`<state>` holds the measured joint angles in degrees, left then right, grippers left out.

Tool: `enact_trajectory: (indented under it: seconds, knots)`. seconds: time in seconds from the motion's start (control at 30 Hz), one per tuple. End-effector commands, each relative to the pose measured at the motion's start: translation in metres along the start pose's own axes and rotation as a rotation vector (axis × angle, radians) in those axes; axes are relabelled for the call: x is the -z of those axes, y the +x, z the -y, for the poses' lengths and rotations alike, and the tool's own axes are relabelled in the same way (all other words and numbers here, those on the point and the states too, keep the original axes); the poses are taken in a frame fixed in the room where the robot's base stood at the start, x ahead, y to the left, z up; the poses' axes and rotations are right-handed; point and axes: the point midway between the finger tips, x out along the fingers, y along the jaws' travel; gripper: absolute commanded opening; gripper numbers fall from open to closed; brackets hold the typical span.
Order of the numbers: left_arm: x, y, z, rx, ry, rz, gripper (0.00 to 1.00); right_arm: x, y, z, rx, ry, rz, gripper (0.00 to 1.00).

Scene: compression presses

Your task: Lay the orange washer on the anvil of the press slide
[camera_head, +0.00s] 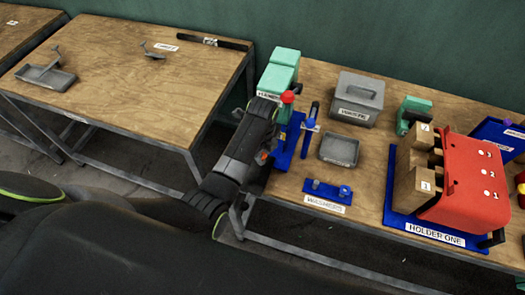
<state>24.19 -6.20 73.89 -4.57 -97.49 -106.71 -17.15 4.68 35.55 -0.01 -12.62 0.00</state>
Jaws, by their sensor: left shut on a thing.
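My left gripper (264,152) is shut at the left edge of the blue press (287,150). A small orange patch (262,158) shows at its fingers and appears to be the orange washer; most of it is hidden by my arm. The press has a red knob (287,97) on top. Its anvil is largely covered by my arm, so I cannot tell whether the washer touches it. The blue washer stand (328,192), behind the label WASHERS, carries a grey piece and a blue piece. My right gripper is not in view.
A grey tray (339,149), a grey lidded box (358,98) and a red holder (470,185) with tan blocks stand farther right. Bare wood lies around the tray.

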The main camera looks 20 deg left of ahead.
Motion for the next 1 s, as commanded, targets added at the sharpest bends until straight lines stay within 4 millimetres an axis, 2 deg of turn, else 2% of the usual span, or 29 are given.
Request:
enact_trajectory:
  seconds: [1.0]
  knots:
    - [-0.0001,-0.0002,-0.0001,0.000,0.000,0.000,0.02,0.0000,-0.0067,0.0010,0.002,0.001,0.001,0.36]
